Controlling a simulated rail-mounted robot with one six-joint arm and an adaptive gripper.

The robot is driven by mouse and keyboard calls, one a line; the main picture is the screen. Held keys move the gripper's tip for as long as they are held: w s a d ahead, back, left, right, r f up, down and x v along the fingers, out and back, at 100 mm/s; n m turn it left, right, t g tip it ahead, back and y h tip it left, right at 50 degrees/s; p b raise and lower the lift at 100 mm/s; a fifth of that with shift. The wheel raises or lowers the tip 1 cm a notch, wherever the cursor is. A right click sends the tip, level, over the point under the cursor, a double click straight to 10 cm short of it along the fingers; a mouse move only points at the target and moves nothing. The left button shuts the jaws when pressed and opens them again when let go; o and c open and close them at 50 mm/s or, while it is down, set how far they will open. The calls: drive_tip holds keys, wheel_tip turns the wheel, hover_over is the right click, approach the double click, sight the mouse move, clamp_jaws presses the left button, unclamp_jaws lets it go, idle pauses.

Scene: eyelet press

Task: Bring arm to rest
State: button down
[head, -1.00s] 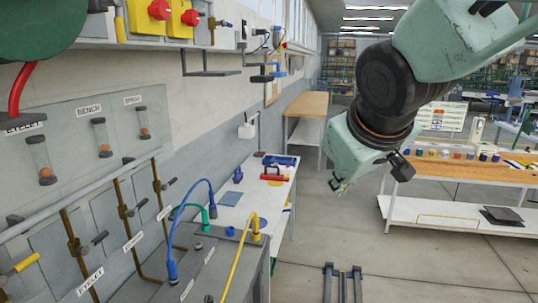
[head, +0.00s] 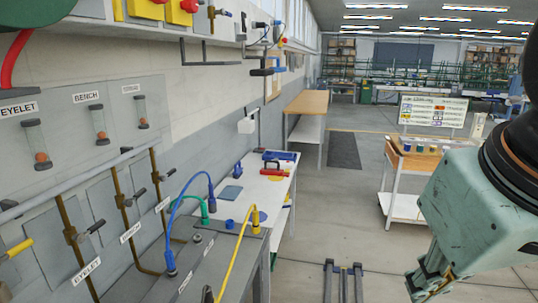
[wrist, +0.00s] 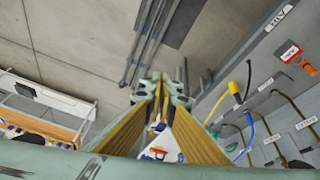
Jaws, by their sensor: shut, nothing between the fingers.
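My gripper (head: 428,280) hangs at the lower right of the head view, over the open floor. It points down and to the left. Its upper arm is cut off by the right picture edge. In the wrist view the two fingers (wrist: 160,82) run forward with their tips together, and nothing shows between the tips. My gripper is shut and empty. It touches nothing that I can see.
A grey bench (head: 228,258) with blue, green and yellow cables stands at the left, below a wall panel (head: 85,130) with valves. A white table (head: 262,205) is behind it. A wooden-topped bench (head: 418,158) stands at the right.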

drive_tip(key=shift+m+g, duration=0.3)
drive_tip(key=shift+m, duration=0.1)
drive_tip(key=s, duration=0.1)
drive_tip(key=s+f, duration=0.1)
drive_tip(key=s, duration=0.3)
drive_tip(key=shift+a+f, duration=0.35)
drive_tip(key=shift+f, duration=0.05)
drive_tip(key=shift+w+r, duration=0.1)
drive_tip(key=w+a+r+n+y+p, duration=0.1)
drive_tip(key=w+a+r+n+p, duration=0.2)
drive_tip(key=w+a, duration=0.65)
drive_tip(key=w+a+r+n+y, duration=0.25)
drive_tip(key=w+a+r, duration=0.35)
drive_tip(key=w, duration=0.6)
drive_tip(key=w+a+r+n+y+p, duration=0.1)
drive_tip(key=w+a+r+n+p, duration=0.2)
drive_tip(key=w+a, duration=0.65)
drive_tip(key=w+a+f+n+p, duration=0.1)
drive_tip(key=w+a, duration=0.4)
drive_tip(key=a, duration=0.6)
drive_tip(key=w+a+f+n+g+y+p, duration=0.1)
drive_tip(key=w+a+f+n, duration=0.1)
drive_tip(key=w+a, duration=0.4)
drive_tip(key=w+a+f+n+y+p, duration=0.1)
drive_tip(key=w+a+n, duration=0.3)
drive_tip(key=a, duration=1.1)
drive_tip(key=shift+w+a+f+g+p, duration=0.35)
drive_tip(key=shift+w+f, duration=0.25)
drive_tip(key=shift+w, duration=0.55)
drive_tip(key=shift+f, duration=0.1)
